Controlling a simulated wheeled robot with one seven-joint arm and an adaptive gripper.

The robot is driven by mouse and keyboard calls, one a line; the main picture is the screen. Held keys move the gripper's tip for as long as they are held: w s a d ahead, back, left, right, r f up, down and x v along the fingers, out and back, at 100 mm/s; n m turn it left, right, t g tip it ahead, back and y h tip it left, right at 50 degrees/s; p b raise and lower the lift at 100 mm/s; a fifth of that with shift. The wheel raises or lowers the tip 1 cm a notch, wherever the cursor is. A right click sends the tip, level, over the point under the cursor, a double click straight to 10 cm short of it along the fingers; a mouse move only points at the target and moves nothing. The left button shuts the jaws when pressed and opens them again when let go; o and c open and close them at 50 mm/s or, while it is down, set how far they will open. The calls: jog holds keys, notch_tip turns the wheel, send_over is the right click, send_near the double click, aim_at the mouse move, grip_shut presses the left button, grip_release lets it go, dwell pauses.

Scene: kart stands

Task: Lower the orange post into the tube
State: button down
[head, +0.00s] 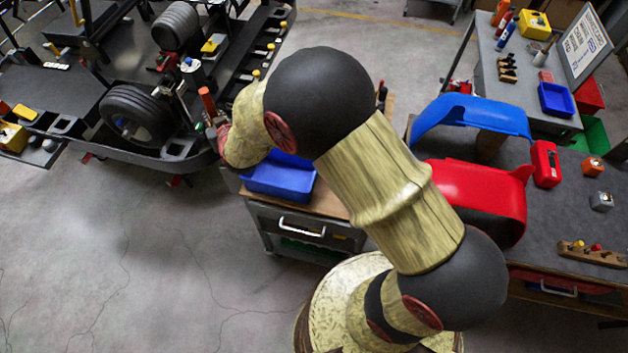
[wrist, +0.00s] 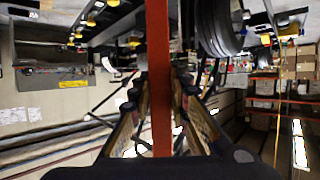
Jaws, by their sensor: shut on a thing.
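The orange post (head: 207,101) shows in the head view just beyond the end of my arm, beside the kart on the left stand, leaning slightly. In the wrist view the post (wrist: 158,70) runs upright through the middle of the picture, between my two fingers. My gripper (wrist: 160,88) is shut on it. In the head view my arm's last link hides most of my gripper. I cannot pick out the tube for certain in either view; the post's lower end is hidden in the head view.
The kart's black wheel (head: 137,115) and frame lie left of the post. A blue bin (head: 280,177) sits on a cart (head: 305,222) below my arm. A blue panel (head: 473,115) and a red panel (head: 478,188) lie on the right bench. The floor at lower left is clear.

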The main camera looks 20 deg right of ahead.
dwell(0.4)
jog(key=shift+f+b, duration=8.1)
jog(key=shift+f, duration=1.3)
jog(key=shift+f+b, duration=1.3)
jog(key=shift+f, duration=0.3)
